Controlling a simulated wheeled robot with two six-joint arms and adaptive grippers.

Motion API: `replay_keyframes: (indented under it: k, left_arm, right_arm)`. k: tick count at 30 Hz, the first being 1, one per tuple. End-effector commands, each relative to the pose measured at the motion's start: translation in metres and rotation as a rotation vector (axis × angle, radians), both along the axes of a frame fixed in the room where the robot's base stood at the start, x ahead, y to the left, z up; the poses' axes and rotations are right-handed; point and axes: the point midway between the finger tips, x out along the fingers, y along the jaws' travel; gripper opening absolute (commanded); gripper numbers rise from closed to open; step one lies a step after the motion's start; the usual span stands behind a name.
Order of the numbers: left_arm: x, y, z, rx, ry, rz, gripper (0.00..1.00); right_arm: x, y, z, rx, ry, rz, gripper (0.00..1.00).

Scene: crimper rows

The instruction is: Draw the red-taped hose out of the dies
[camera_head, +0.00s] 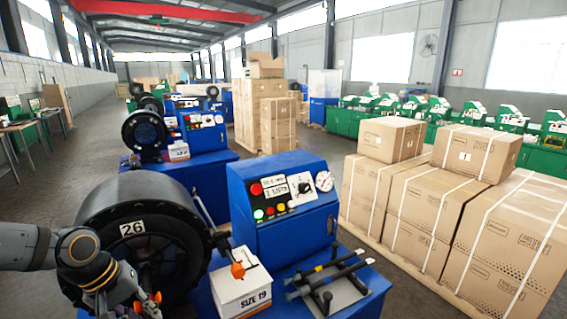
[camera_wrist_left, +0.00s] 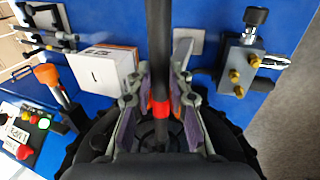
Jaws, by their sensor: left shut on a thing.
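The black hose (camera_wrist_left: 158,45) with a band of red tape (camera_wrist_left: 159,108) runs down the middle of the left wrist view. My left gripper (camera_wrist_left: 159,92) is shut on it, with a finger on each side near the tape. Behind the fingers is the dark round die head (camera_wrist_left: 100,130) of the crimper; whether the hose end is still inside the dies is hidden. In the head view, my left gripper (camera_head: 145,304) is at the bottom left, in front of the die head marked 26 (camera_head: 132,228). My right gripper is not in view.
A white SIZE 19 box (camera_head: 241,292) stands beside the die head, near an orange-handled lever (camera_head: 237,270). A blue control box (camera_head: 284,205) and a rack with black-handled bars (camera_head: 333,288) are to the right. A metal block with brass fittings (camera_wrist_left: 237,65) shows in the wrist view.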

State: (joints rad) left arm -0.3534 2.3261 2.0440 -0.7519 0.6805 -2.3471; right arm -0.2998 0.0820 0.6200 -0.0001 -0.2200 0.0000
Motion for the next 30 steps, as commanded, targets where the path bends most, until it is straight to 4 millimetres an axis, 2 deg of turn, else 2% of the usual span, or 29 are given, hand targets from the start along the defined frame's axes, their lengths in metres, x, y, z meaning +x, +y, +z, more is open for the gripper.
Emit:
replay_keyframes:
  k: [25, 30]
  left_arm:
    - [0.000, 0.000, 0.011, 0.000, -0.001, 0.000, 0.00]
    - [-0.008, -0.005, 0.010, -0.003, -0.001, -0.001, 0.00]
  right_arm:
    - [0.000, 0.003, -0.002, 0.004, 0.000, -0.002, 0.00]
    - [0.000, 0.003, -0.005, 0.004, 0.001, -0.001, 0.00]
